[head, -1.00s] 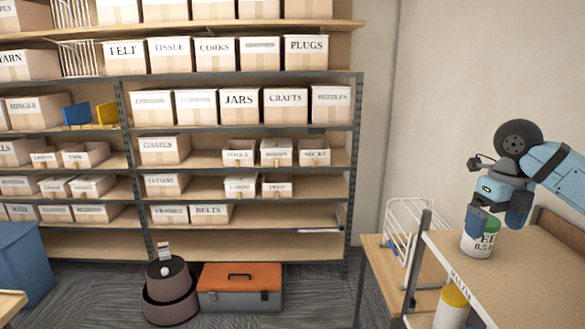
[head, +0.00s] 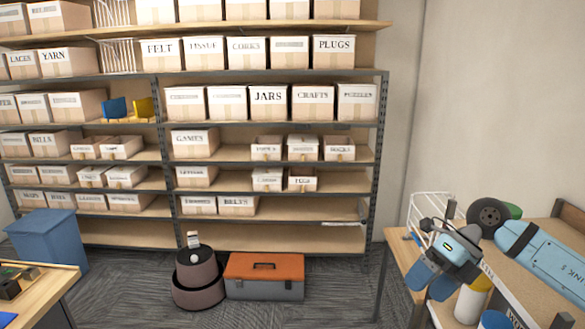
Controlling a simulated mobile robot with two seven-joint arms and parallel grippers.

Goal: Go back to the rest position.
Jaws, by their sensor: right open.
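My right gripper (head: 431,279) is at the lower right of the head view, pointing down and to the left. Its two blue fingers are apart with nothing between them. It hangs in front of the wooden shelf unit (head: 508,296) at the right, clear of the top board. A green-lidded can (head: 514,211) is mostly hidden behind my right wrist, with only some green showing. My left gripper is not in view.
A white bottle with a yellow top (head: 471,303) stands close by my right gripper. A white wire rack (head: 428,212) is behind it. An orange-lidded toolbox (head: 264,278) and a dark round bin (head: 198,280) stand on the carpet. Box shelves (head: 290,233) line the back wall.

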